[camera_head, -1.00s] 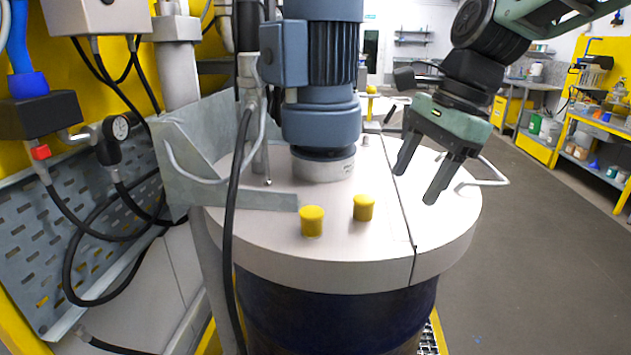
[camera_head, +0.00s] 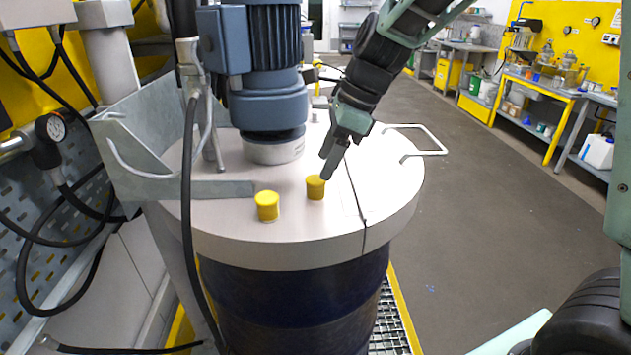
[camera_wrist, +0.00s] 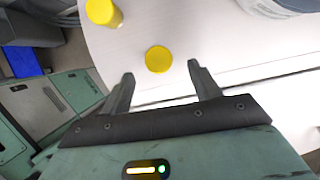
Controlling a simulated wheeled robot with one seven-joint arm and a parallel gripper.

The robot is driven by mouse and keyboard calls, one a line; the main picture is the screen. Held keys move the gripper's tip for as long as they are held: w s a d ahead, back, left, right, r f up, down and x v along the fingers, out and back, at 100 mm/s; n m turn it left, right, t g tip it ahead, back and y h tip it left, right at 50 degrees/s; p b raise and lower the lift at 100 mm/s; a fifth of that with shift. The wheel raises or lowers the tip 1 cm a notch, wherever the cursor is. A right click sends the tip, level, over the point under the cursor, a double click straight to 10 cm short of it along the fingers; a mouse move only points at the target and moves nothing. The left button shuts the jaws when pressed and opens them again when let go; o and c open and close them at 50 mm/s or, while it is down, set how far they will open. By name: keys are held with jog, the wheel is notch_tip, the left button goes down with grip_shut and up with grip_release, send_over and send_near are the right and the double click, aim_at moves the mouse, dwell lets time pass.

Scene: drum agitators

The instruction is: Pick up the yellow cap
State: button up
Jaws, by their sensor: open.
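Two yellow caps stand on the pale drum lid (camera_head: 290,228). The right cap (camera_head: 315,187) is close to the lid's seam, and the left cap (camera_head: 267,206) is nearer the front. My gripper (camera_head: 328,170) is just above and beside the right cap in the head view. In the wrist view my open gripper (camera_wrist: 160,76) has its two fingers apart, with the right cap (camera_wrist: 158,59) just beyond the fingertips and roughly centred between them. The left cap (camera_wrist: 103,12) shows at the top left there. The gap between the fingers is empty.
A blue-grey motor (camera_head: 262,80) stands on the lid behind the caps. A metal bracket (camera_head: 150,165) and a black hose (camera_head: 187,220) are at the left. A wire handle (camera_head: 425,140) sticks out at the lid's right. Open floor lies to the right.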

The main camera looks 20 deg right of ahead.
aim_at(317, 178)
jog(key=shift+p+x, duration=0.65)
jog(key=shift+x, duration=2.3)
jog(key=shift+s, duration=0.1)
jog(key=c, duration=1.1)
